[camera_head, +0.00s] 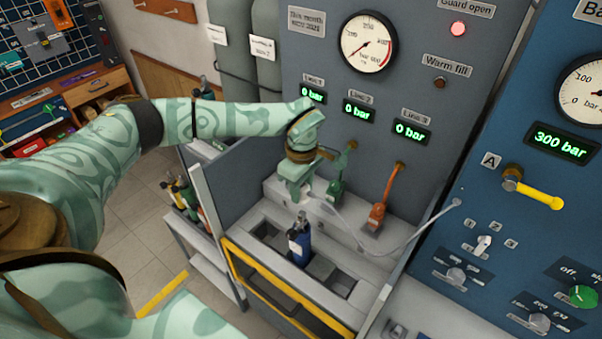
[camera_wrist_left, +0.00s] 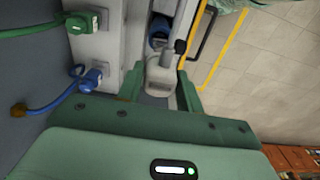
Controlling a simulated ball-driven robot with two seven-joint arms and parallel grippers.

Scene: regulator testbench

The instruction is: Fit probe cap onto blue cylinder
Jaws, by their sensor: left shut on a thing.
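The blue cylinder (camera_head: 304,240), with a dark valve top and a white label, stands upright in a slot of the test bench. My left gripper (camera_head: 297,189) is just above and behind it in the head view, with a gap between them. In the left wrist view the left gripper (camera_wrist_left: 161,88) is shut on a pale grey piece (camera_wrist_left: 160,76), which looks like the probe cap. In the head view the gripper mostly hides that piece. Part of the blue cylinder (camera_wrist_left: 160,30) shows beyond it in the wrist view. My right gripper is not in view.
A thin pale cable (camera_head: 408,243) runs from the blue panel toward my left gripper. Green (camera_head: 335,191) and orange (camera_head: 377,215) hose connectors sit behind the slots; a blue connector (camera_wrist_left: 91,78) shows in the wrist view. A yellow-edged guard frame (camera_head: 285,290) borders the bench front.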

